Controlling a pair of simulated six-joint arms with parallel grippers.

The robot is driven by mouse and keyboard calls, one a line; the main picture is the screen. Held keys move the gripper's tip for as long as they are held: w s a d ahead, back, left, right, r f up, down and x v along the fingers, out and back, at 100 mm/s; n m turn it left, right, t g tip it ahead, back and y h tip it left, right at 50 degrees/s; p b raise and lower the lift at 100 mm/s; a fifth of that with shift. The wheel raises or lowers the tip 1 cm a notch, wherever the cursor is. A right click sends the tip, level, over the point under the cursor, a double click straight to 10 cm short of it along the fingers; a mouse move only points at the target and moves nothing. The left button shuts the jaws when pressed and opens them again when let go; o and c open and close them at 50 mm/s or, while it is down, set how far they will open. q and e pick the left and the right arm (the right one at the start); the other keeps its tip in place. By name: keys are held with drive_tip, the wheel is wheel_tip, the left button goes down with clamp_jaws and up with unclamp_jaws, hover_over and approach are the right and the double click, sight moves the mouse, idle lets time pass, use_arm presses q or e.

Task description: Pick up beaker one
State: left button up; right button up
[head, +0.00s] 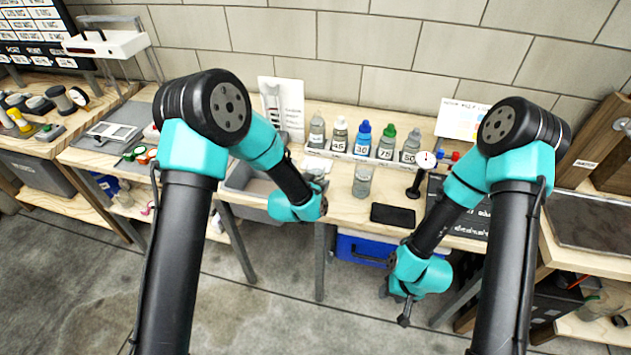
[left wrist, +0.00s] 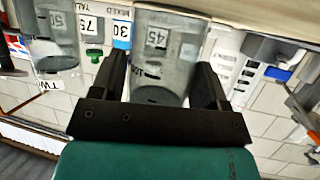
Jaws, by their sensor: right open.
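A clear glass beaker (head: 315,167) stands near the tabletop's front, just beyond my left gripper (head: 320,192). In the left wrist view, a glass beaker (left wrist: 160,45) lies between the two black fingers of my left gripper (left wrist: 162,82), a finger on each side. The fingers look very near its walls; I cannot tell whether they press on it. Its own label is not readable. A second beaker (head: 362,181) stands to the right, and it shows in the left wrist view (left wrist: 52,42) with a label starting "TW". My right gripper (head: 404,310) is open, low in front of the table.
Several labelled bottles (head: 363,138) stand in a row behind the beakers. A grey bin (head: 247,185) is left of the left gripper. A black flat device (head: 392,215) and a dial gauge on a stand (head: 421,172) lie to the right. A blue box (head: 362,248) is below.

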use_arm(q)
drive_tip(key=c, duration=0.7)
drive_tip(key=shift+r, duration=0.35)
drive_tip(key=shift+r, duration=1.45)
drive_tip(key=s+r, duration=0.1)
drive_tip(key=s, duration=1.5)
drive_tip(key=shift+r, duration=0.25)
